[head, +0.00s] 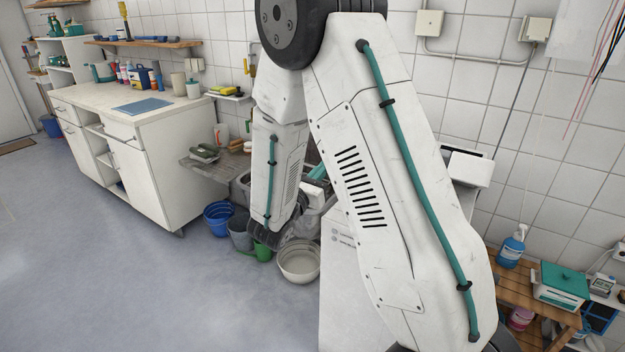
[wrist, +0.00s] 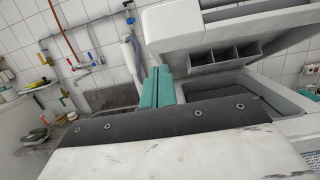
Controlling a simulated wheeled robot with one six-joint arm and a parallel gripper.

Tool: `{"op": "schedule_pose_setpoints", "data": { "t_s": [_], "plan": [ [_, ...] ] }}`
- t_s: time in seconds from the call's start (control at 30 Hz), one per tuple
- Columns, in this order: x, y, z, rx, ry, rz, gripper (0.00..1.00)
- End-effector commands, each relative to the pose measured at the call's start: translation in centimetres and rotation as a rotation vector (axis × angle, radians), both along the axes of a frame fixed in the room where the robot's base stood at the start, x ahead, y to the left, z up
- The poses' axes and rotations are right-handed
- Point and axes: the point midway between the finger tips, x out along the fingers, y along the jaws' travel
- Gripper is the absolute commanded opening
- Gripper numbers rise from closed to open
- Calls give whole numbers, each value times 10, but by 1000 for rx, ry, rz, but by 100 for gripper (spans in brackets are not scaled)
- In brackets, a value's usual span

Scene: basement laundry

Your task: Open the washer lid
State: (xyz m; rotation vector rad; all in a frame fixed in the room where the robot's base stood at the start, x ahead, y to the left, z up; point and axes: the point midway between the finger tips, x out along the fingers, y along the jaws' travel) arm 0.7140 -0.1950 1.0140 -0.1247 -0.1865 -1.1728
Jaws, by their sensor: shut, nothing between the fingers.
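The white washer (head: 340,265) stands behind my arm in the head view, and my arm hides much of it. In the wrist view the washer (wrist: 297,127) fills the right side. A white upper part (wrist: 190,27) with grey divided compartments stands above a grey recess (wrist: 250,93). I cannot tell for sure whether this upper part is the lid or the console. My gripper (wrist: 158,72) has teal fingers pressed together, empty, just left of the upper part and recess. Whether it touches the washer is unclear. In the head view the gripper (head: 315,172) is partly hidden.
A sink (wrist: 108,97) with pipes and taps lies left of the gripper. Blue bucket (head: 218,216) and pale basin (head: 299,262) stand on the floor beside the washer. A wooden shelf (head: 520,292) is at right; a white counter (head: 150,150) at left. Floor at front left is clear.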

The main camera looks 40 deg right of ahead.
Motion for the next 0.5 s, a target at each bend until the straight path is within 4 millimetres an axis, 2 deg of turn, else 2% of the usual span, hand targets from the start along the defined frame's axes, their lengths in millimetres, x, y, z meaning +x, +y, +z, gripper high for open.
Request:
{"op": "schedule_pose_setpoints", "data": {
  "t_s": [0.03, 0.17, 0.3, 0.5],
  "plan": [
    [3, -12, 3, 0, -2, -6, 0],
    [12, -33, 10, 0, -3, -4, 0],
    [16, -42, 29, 0, -3, -3, 0],
    [20, -48, 39, 1, 0, -1, 0]
  ]
}}
